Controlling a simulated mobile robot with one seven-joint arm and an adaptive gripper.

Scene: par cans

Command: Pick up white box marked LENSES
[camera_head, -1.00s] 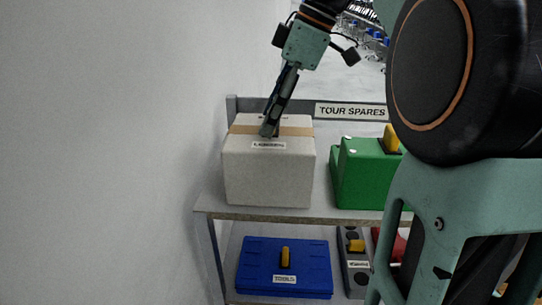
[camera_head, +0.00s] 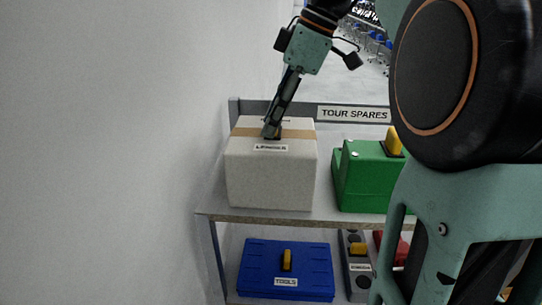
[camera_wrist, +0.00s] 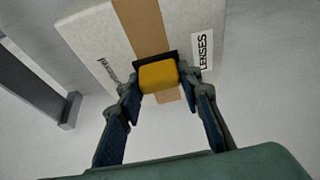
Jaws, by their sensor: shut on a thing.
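The white box marked LENSES (camera_head: 270,185) stands upright on the top shelf at the left, a brown tape strip across its top. Its label faces the front. In the wrist view the box (camera_wrist: 95,40) fills the top, with the LENSES label at its right. A yellow handle (camera_wrist: 158,77) on a dark base sits on the tape. My gripper (camera_head: 271,131) reaches down to the box top from above. In the wrist view my gripper (camera_wrist: 165,85) has its fingers on both sides of the yellow handle, shut on it. The handle is hidden in the head view.
A green case (camera_head: 368,180) with a yellow handle stands close right of the box. A TOUR SPARES sign (camera_head: 354,114) runs along the shelf back. A wall is close left.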

